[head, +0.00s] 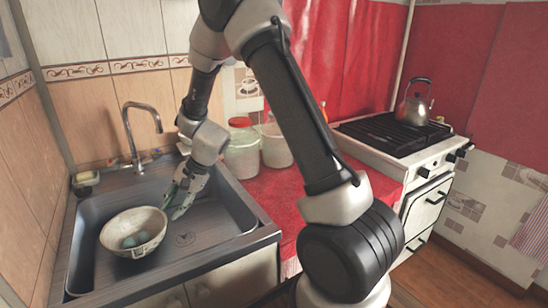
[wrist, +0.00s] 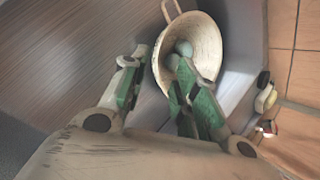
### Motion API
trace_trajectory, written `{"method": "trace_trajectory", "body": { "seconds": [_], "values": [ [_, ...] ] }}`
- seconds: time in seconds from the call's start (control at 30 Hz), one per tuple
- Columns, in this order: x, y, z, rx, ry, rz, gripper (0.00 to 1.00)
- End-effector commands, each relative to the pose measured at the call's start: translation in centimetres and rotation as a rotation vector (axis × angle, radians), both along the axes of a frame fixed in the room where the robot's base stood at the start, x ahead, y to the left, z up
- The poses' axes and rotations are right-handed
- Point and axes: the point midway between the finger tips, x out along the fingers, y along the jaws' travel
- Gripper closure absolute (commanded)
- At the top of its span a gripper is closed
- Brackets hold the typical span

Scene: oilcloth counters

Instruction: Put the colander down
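The colander (head: 150,248) is a cream, speckled bowl with a few pale bluish-green, egg-like things (head: 129,242) inside. It sits upright in the left part of the sink basin. In the wrist view the colander (wrist: 207,38) shows at the top centre, with a loop handle at its far rim. My gripper (head: 176,203) points down just right of the colander's rim. In the wrist view the green-padded fingers (wrist: 160,68) are spread apart, with the colander's near rim seen beyond the gap between them. Whether a finger touches the rim cannot be told.
The metal sink (head: 215,228) has free floor right of the colander, and a faucet (head: 137,135) behind. Glass jars (head: 242,152) stand on the red counter (head: 268,190) beside it. A kettle (head: 414,103) stands on the stove (head: 390,133) at right.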

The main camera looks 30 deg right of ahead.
Motion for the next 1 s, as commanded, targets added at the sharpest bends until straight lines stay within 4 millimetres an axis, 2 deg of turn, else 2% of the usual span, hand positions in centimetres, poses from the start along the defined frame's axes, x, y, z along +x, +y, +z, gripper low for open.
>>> {"method": "trace_trajectory", "body": {
  "seconds": [0.07,0.17,0.2,0.3,0.4,0.5,0.6,0.73,0.87,1.0],
  "values": [
    [-0.8,-1.2,3.3,-0.017,-0.051,0.053,0.70],
    [-3.3,-3.7,8.3,-0.065,-0.133,0.163,0.70],
    [-4.6,-4.9,10.3,-0.091,-0.166,0.213,0.70],
    [-8.4,-8.2,14.7,-0.174,-0.249,0.332,0.70],
    [-12.5,-11.5,18.2,-0.273,-0.319,0.440,0.70],
    [-16.8,-15.0,20.8,-0.388,-0.379,0.536,0.70],
    [-20.9,-18.2,22.5,-0.511,-0.420,0.616,0.70],
    [-25.0,-21.6,23.7,-0.651,-0.450,0.685,0.70],
    [-27.5,-23.6,24.2,-0.738,-0.458,0.719,0.70],
    [-28.3,-24.3,24.4,-0.774,-0.458,0.733,0.70]
  ]
}}
